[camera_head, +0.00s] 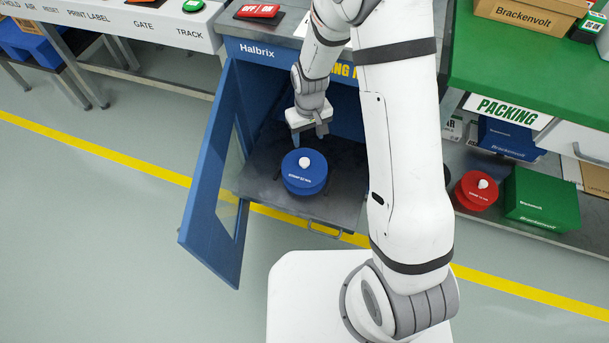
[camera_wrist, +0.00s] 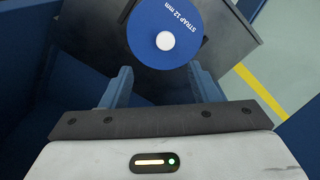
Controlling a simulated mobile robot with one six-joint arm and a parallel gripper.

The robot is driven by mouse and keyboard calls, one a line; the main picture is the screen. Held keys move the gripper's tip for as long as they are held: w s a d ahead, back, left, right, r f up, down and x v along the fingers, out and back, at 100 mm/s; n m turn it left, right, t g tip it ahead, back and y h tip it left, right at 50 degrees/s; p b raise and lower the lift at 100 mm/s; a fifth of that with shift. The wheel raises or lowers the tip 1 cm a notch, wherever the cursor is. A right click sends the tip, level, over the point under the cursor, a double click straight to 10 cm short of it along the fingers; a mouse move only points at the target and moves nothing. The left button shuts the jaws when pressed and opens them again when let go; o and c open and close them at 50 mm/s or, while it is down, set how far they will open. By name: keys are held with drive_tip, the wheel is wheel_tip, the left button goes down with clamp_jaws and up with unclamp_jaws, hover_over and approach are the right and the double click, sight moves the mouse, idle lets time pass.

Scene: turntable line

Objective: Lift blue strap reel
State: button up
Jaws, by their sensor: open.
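The blue strap reel (camera_head: 304,180) is a round blue drum with a white knob on top. It sits upright on a dark pulled-out shelf (camera_head: 342,208) in front of the blue Halbrix cabinet. In the wrist view the reel (camera_wrist: 150,30) lies ahead of the fingertips, with its white knob facing the camera. My gripper (camera_head: 309,134) is just behind and above the reel in the head view. In the wrist view my gripper (camera_wrist: 160,78) has its two fingers apart, with nothing between them.
The cabinet's blue door (camera_head: 207,200) stands open on the left. A red reel (camera_head: 476,192) and a green box (camera_head: 543,203) sit on a low shelf under the green packing table (camera_head: 500,65). The floor at left is clear.

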drive_tip(key=b, duration=0.2)
hover_over(304, 161)
wheel_tip(304, 161, down, 6)
drive_tip(key=shift+f, duration=0.25)
wheel_tip(304, 161, down, 6)
drive_tip(key=shift+r+b, duration=0.1)
drive_tip(key=shift+b, duration=1)
drive_tip(key=shift+c, duration=0.2)
clamp_jaws()
drive_tip(key=shift+r, duration=0.1)
